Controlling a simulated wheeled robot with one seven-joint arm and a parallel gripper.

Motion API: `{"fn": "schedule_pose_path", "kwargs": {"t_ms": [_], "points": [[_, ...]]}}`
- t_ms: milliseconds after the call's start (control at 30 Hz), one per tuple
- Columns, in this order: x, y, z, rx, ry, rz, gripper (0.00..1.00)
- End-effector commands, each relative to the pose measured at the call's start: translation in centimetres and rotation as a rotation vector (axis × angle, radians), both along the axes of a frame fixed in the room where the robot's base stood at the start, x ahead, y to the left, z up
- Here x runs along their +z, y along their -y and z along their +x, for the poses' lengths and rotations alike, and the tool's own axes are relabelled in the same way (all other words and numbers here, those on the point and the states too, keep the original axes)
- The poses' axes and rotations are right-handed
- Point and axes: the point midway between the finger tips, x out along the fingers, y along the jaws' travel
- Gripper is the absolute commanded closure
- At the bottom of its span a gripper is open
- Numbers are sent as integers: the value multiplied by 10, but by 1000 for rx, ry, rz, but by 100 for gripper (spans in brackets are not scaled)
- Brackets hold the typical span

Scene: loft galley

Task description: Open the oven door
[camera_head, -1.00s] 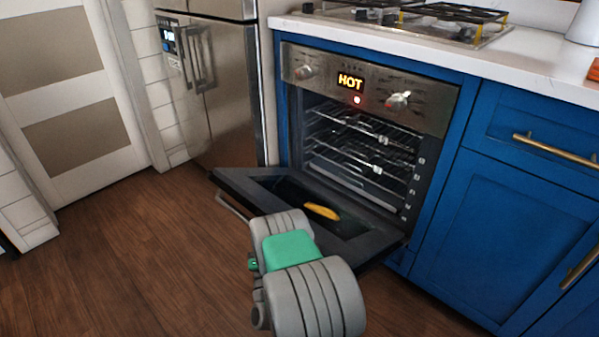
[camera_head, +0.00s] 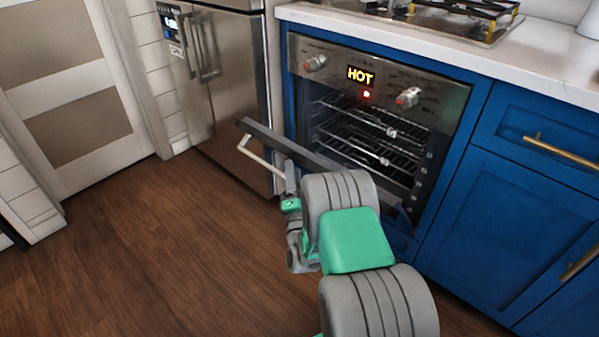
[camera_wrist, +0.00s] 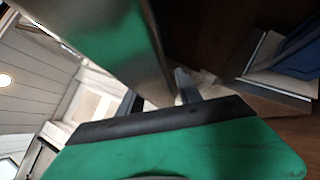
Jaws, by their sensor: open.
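The oven (camera_head: 385,110) is built into the blue cabinets, with a lit HOT display. Its dark door (camera_head: 310,155) is hinged at the bottom and stands partly open, tilted outward, with wire racks visible behind its top edge. The pale bar handle (camera_head: 262,158) is on the door's outer side. My gripper (camera_head: 291,177) is at the right visible part of the handle; my arm hides much of the door. In the wrist view my gripper (camera_wrist: 158,92) has its two dark fingers apart. Contact with the handle cannot be told.
A steel fridge (camera_head: 225,90) stands left of the oven. Blue cabinets (camera_head: 530,220) with brass handles are to the right, and a gas hob (camera_head: 440,15) is above. The wooden floor (camera_head: 160,240) at left is clear.

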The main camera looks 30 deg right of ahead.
Motion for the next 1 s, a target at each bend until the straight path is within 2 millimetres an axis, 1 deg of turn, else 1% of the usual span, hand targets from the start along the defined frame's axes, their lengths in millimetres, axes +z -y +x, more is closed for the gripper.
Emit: {"fn": "schedule_pose_path", "kwargs": {"t_ms": [133,233,1000], "points": [[2,0,1,1,4,-1,56],[-1,-1,-3,-1,3,-1,56],[-30,-18,-57,0,0,0,56]]}}
